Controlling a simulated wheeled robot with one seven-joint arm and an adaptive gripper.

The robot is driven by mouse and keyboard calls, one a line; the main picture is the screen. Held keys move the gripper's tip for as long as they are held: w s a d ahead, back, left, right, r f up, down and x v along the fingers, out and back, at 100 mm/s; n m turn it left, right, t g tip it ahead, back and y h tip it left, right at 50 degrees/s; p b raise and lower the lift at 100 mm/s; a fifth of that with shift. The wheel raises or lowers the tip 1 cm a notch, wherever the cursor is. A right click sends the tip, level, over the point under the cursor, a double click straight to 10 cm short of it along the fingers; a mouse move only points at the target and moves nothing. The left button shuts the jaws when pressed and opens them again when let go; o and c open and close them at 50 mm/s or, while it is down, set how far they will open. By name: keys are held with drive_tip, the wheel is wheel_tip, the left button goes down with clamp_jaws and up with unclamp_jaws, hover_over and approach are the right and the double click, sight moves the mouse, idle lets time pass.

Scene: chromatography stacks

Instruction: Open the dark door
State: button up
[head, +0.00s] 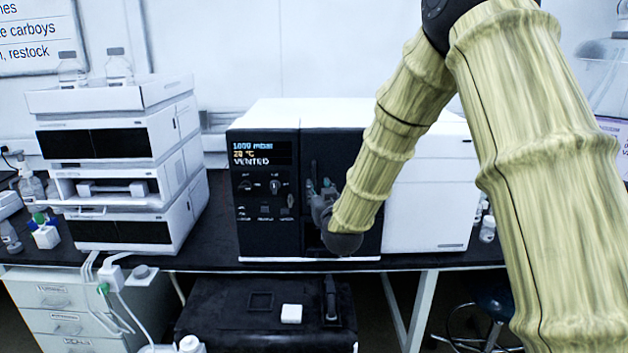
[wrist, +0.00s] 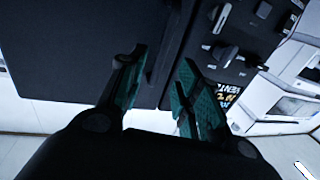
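The dark door (head: 340,146) is on the front of the white and black instrument, right of its control panel, and looks shut. In the wrist view the door (wrist: 85,50) fills the upper left. A slim dark handle (wrist: 154,66) stands near the door's edge beside the seam. My gripper (head: 318,190) is in front of the door, partly hidden by my arm. In the wrist view my gripper (wrist: 162,72) is open, its green-padded fingers apart, with the handle seen between them. I cannot tell whether a finger touches it.
The control panel (head: 265,198) has a lit display and knobs, close to my right finger in the wrist view. White stacked modules (head: 120,165) stand at left on the black bench. A small bottle (head: 488,229) stands at right. A black case (head: 225,315) is below the bench.

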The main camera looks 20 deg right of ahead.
sight(314, 182)
drive_tip(key=shift+w+d+p, duration=0.15)
drive_tip(key=shift+w+p, duration=0.2)
drive_tip(key=shift+w, duration=1.4)
drive_tip(key=shift+w+d+p, duration=0.1)
drive_tip(key=shift+w+p, duration=0.25)
drive_tip(key=shift+w, duration=1.4)
clamp_jaws()
